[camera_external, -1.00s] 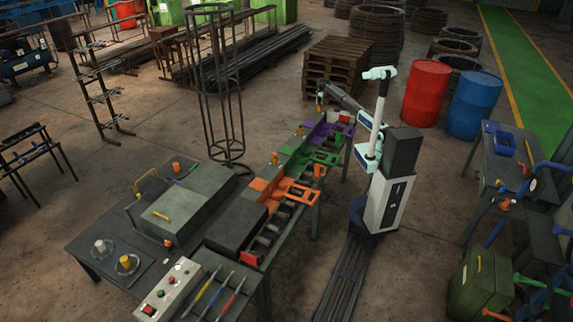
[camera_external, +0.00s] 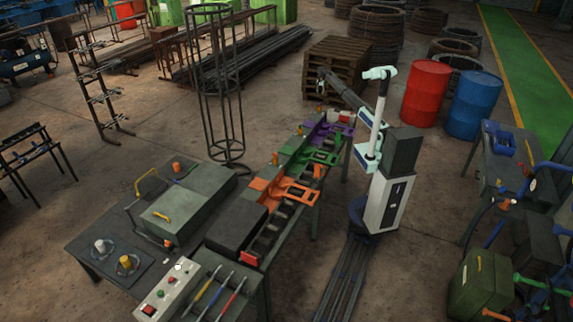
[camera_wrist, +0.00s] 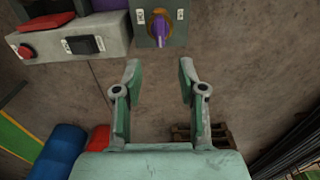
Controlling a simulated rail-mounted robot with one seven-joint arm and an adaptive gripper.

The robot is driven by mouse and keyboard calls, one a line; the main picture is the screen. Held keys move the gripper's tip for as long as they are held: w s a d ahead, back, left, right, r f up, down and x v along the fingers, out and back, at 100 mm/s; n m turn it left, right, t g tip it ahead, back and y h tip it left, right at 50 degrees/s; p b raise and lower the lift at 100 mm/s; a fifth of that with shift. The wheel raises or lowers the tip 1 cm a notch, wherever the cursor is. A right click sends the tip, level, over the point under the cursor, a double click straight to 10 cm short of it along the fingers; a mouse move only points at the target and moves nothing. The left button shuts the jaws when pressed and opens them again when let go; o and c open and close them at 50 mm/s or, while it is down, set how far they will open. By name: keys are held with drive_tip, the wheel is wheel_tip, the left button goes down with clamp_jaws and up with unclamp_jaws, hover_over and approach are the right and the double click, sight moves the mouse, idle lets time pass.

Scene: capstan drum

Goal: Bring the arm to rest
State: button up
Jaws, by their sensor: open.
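My gripper (camera_external: 321,82) is at the end of the dark forearm, raised above the far end of the long bench, in front of the wooden pallets in the external view. In the wrist view my gripper (camera_wrist: 160,72) has its two greenish fingers spread apart, with only floor visible between them. It holds nothing. A purple knob (camera_wrist: 159,27) on a grey-green box lies beyond the fingertips, apart from them. Beside it is a grey panel with a black switch (camera_wrist: 84,45) and a red button (camera_wrist: 26,51).
The long bench carries purple (camera_external: 318,133), green (camera_external: 297,152) and orange (camera_external: 285,190) fixtures. Wooden pallets (camera_external: 337,66) stand behind my gripper. A red drum (camera_external: 426,90) and a blue drum (camera_external: 473,104) stand to the right. Open floor lies between bench and drums.

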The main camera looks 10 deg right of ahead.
drive_tip(key=shift+r, duration=0.35)
